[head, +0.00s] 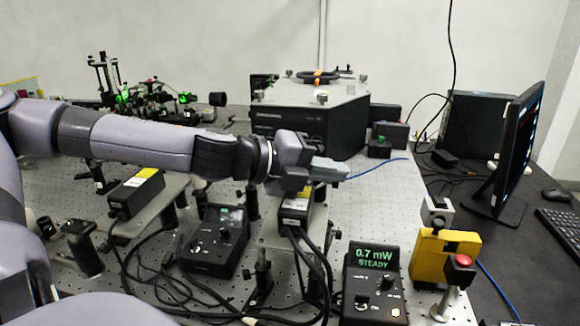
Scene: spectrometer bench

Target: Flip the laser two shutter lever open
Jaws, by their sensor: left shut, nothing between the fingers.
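My left gripper (335,169) reaches in from the left with its fingers shut and empty. It is just above the far end of a black laser box with a yellow label (297,205), near the middle of the bench. The gripper and wrist cover that far end, and I cannot make out a shutter lever there. A second laser box with a yellow label (137,188) sits to the left on its own grey mount. I cannot read which box is laser two. A power meter (372,285) at the front right reads 0.7 mW STEADY. My right gripper is not in view.
A black control box (213,240) with cables stands between the lasers. A large black instrument (308,120) stands behind my gripper. A yellow block with a red button (448,257) is at right, near a monitor (512,150). Bare perforated bench lies right of the gripper.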

